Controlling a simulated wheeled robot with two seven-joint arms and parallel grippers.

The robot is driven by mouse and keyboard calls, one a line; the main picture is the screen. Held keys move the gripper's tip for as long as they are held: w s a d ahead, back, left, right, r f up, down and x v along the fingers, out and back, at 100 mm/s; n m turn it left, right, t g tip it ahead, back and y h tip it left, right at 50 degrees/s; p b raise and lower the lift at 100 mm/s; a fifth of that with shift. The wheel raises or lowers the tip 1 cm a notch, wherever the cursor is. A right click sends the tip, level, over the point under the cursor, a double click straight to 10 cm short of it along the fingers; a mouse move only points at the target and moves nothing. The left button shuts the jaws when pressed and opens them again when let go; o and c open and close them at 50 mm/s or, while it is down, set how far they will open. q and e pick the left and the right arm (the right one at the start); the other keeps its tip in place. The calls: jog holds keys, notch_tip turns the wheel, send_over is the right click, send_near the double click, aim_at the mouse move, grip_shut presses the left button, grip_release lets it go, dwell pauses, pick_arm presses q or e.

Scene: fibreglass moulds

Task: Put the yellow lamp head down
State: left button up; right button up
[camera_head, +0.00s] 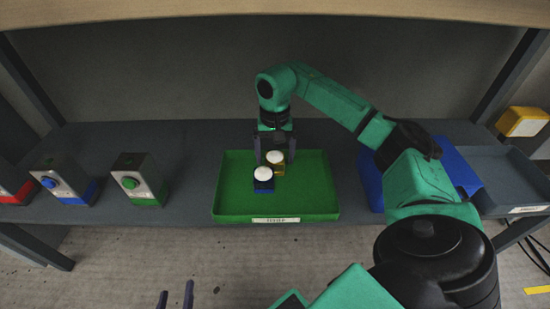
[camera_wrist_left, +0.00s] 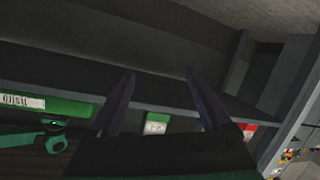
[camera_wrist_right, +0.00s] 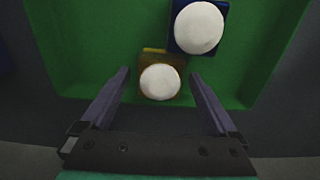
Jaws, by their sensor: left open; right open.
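In the right wrist view the yellow lamp head (camera_wrist_right: 160,82) sits between and just beyond the fingertips. My right gripper (camera_head: 275,158) is open above the tray, its fingers on either side of the yellow lamp head and apart from it. A blue lamp head (camera_head: 264,185) with a white dome stands beside it in the tray, closer to the front. My left gripper (camera_head: 175,299) is open and empty at the bottom of the head view, in front of the shelf.
A blue tray (camera_head: 458,168) is partly behind my right arm.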

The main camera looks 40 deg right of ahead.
aim_at(275, 154)
jog(key=shift+r, duration=0.7)
pick_arm(q)
jog(key=s+r+g+p, duration=0.1)
jog(key=p, duration=0.1)
jog(key=s+r+g+p, duration=0.1)
jog(key=r+p, duration=0.1)
jog(key=shift+s+r+m+p, duration=0.1)
jog(key=shift+s+m+p, duration=0.1)
jog(key=shift+m+p, duration=0.1)
pick_arm(e)
notch_tip(275, 154, up, 9)
